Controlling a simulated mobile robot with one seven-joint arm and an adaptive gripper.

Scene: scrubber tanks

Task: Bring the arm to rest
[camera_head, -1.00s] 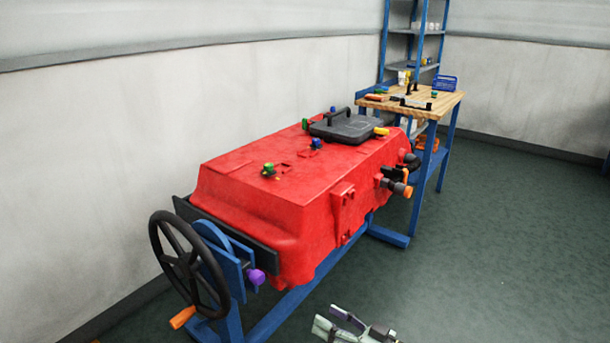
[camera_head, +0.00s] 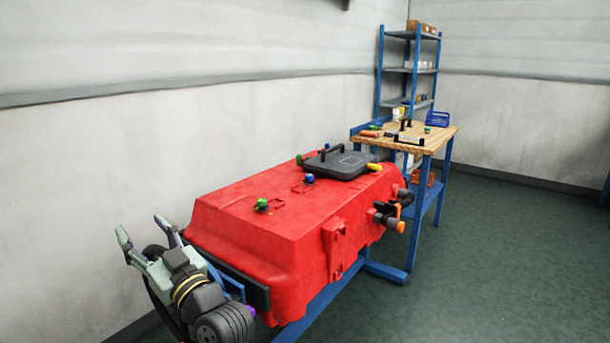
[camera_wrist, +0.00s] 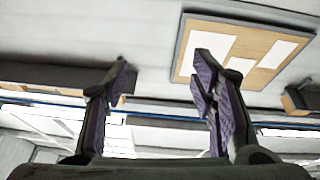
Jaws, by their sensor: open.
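My gripper (camera_head: 143,228) is raised at the lower left of the head view, with its two fingers spread apart and pointing up and left. Nothing is between them.
The tank carries a black lidded hatch (camera_head: 340,164) and small coloured knobs, with orange-tipped fittings (camera_head: 390,215) on its right side. Behind it stand a wooden-topped workbench (camera_head: 430,143) and a blue shelf rack (camera_head: 408,70). The green floor (camera_head: 500,270) at the right is clear.

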